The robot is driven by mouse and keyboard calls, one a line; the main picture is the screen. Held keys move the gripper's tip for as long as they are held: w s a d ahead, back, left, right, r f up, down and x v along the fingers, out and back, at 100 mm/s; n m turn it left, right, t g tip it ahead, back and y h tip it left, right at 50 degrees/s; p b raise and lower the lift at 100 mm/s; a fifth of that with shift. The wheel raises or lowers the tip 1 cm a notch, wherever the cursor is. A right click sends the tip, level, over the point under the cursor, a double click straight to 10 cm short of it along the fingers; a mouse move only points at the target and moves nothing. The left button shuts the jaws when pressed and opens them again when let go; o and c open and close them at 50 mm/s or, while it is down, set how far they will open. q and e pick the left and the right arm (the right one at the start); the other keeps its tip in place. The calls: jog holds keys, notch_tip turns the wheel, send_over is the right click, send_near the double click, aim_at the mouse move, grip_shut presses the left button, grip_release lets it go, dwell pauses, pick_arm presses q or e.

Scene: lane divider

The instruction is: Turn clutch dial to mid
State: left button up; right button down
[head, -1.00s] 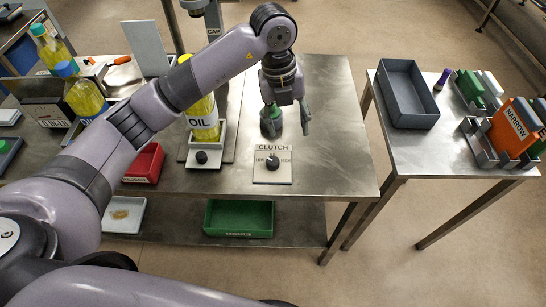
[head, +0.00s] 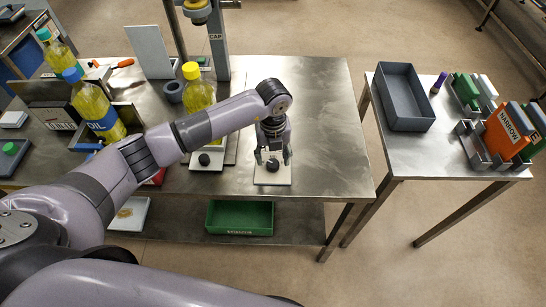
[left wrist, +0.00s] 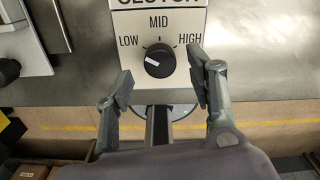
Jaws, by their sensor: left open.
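The clutch panel (head: 272,181) is a pale plate near the table's front edge. Its black round dial (left wrist: 160,61) shows clearly in the left wrist view, under the printed words LOW, MID and HIGH. The dial's white mark points left and slightly up, on the LOW side, not at MID. My left gripper (head: 273,159) is open above the panel. In the left wrist view its two fingers (left wrist: 160,84) stand apart, left and right of the dial, with visible gaps and no contact. In the head view the gripper partly hides the panel. My right gripper is not in view.
Oil bottles (head: 199,95) and a small plate with a black knob (head: 204,159) are left of the panel. The table (head: 325,120) is clear to the right. A side table holds a grey tray (head: 405,97) and an orange binder (head: 508,133). A green bin (head: 240,218) sits below.

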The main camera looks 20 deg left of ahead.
aim_at(272, 164)
pick_arm(q)
jog(key=shift+f, duration=1.3)
jog(key=shift+c, duration=0.3)
jog(key=c, duration=1.1)
